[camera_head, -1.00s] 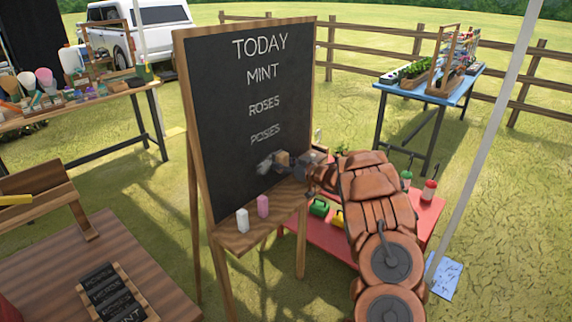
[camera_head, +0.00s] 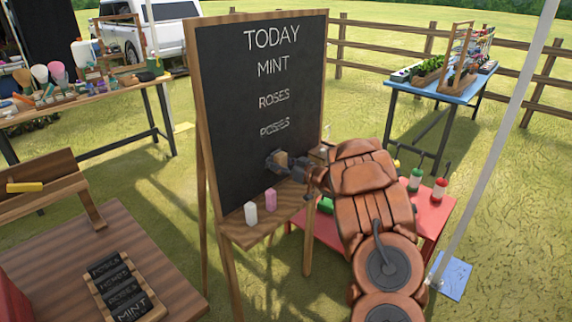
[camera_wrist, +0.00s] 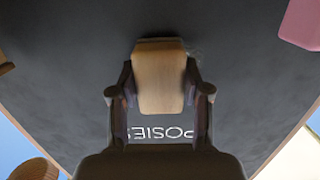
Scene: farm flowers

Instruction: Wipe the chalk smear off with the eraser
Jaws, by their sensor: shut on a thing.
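The chalkboard (camera_head: 235,125) stands on a wooden easel, with TODAY, MINT, ROSES and POSIES in white chalk. My gripper (camera_head: 285,161) is at the lower right of the board, below POSIES. It is shut on the wooden-backed eraser (camera_wrist: 158,75), whose tan block also shows in the head view (camera_head: 281,159). The eraser is at the board face; whether it touches is hard to tell. Only a faint grey trace of the chalk smear (camera_wrist: 194,52) shows beside the eraser in the wrist view. Any chalk under the eraser is hidden.
White chalk (camera_head: 251,213) and pink chalk (camera_head: 271,200) stand on the easel ledge (camera_head: 245,234), below my gripper. A red table (camera_head: 433,226) with bottles is behind my arm. A wooden table (camera_head: 165,265) with small word signs is at lower left.

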